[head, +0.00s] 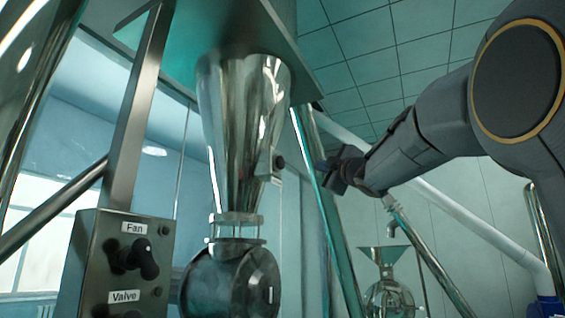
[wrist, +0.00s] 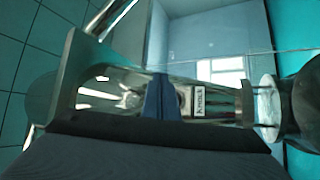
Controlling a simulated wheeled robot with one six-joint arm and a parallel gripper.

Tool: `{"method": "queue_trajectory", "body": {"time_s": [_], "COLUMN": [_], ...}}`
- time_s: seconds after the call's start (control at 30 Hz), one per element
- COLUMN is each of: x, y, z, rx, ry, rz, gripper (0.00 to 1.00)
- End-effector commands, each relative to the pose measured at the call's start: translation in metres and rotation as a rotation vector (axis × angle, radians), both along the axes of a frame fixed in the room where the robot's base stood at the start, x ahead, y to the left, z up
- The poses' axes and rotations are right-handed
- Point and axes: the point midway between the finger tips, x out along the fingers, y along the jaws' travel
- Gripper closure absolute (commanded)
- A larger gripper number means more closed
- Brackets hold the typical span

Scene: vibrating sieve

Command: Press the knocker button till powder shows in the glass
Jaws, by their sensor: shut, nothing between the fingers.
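The steel hopper cone (head: 240,125) hangs in the middle of the head view. On its right side sits a small steel knocker box with a dark round button (head: 279,163). A white label reading "Knock" (wrist: 199,103) shows in the wrist view, just right of my fingers; the button cannot be made out there. The sight glass (head: 238,228) is the short clear ring below the cone; no powder can be seen in it. My gripper (head: 326,172) is shut and empty, apart from the button and to its right. Its closed fingers (wrist: 163,97) also show in the wrist view.
A control panel (head: 118,265) with "Fan" and "Valve" knobs stands at lower left. A shiny steel post (head: 322,215) rises between the cone and my arm. A round steel housing (head: 235,285) sits below the glass. A small funnel (head: 384,262) stands behind at right.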

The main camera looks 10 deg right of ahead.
Motion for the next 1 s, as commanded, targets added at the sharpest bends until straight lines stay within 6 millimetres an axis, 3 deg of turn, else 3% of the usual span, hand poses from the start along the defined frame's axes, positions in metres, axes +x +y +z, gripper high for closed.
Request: {"method": "queue_trajectory", "body": {"time_s": [0.1,0.23,0.67,1.0], "x": [-0.007,-0.011,-0.008,0.015], "y": [0.003,0.005,0.008,0.04], "z": [0.019,0.027,0.026,0.025], "rx": [-0.037,-0.053,-0.054,-0.052], "ry": [-0.038,-0.053,-0.054,-0.053], "rz": [0.007,0.012,0.012,0.014], "gripper": [1.0,1.0,1.0,1.0]}}
